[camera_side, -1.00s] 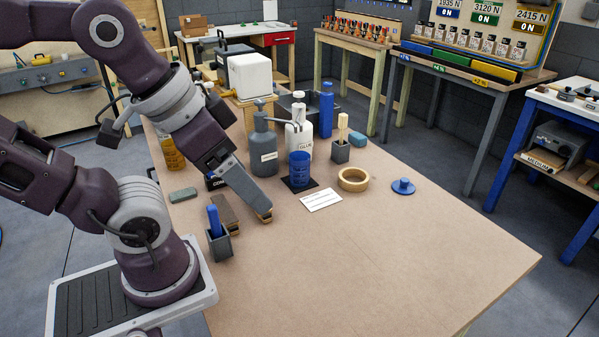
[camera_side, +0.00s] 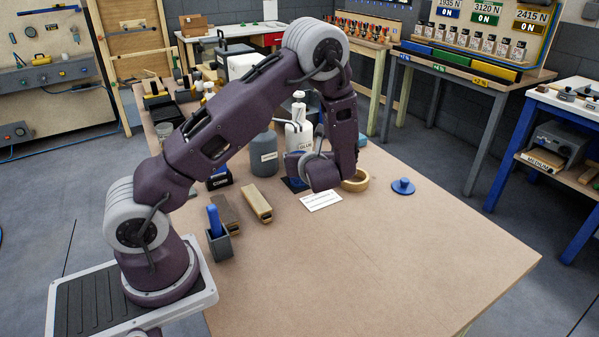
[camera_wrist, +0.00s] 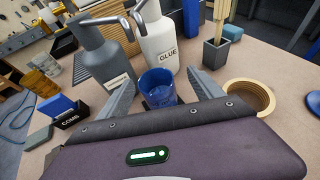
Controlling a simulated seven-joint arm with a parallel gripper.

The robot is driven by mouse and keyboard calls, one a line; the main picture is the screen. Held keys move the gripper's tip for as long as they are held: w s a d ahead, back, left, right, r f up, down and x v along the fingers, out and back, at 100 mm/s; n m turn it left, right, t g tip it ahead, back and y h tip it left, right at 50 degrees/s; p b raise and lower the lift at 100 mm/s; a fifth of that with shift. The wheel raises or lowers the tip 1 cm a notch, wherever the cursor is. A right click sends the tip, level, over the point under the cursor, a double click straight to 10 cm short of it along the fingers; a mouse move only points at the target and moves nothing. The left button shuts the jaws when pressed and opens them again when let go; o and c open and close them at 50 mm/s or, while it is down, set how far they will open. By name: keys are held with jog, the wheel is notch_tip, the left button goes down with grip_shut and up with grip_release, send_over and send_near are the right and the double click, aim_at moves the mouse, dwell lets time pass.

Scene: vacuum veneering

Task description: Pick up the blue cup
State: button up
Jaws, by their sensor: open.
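The blue cup (camera_wrist: 158,88) stands upright in the middle of the wrist view, in front of the white glue bottle. It is a translucent blue. My gripper (camera_wrist: 164,90) is open, with one grey finger on the left of the cup and one on the right. The cup lies between or just beyond the fingers; I cannot tell how deep it sits or whether either finger touches it.
A grey bottle (camera_wrist: 98,57) and the white glue bottle (camera_wrist: 158,43) stand close behind the cup. A tan ring (camera_wrist: 250,96) lies to its right, and a white card (camera_side: 321,201) lies in front. The table's front right is clear, apart from a blue knobbed disc (camera_side: 403,187).

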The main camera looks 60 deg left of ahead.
jog(key=x, duration=0.4)
jog(key=s+x, duration=0.1)
jog(key=x, duration=0.1)
jog(key=shift+w+a+f, duration=0.1)
jog(key=shift+a+f, duration=0.15)
jog(key=shift+f, duration=0.25)
jog(key=c, duration=1.5)
jog(key=shift+c, duration=0.3)
jog(key=shift+r, duration=0.15)
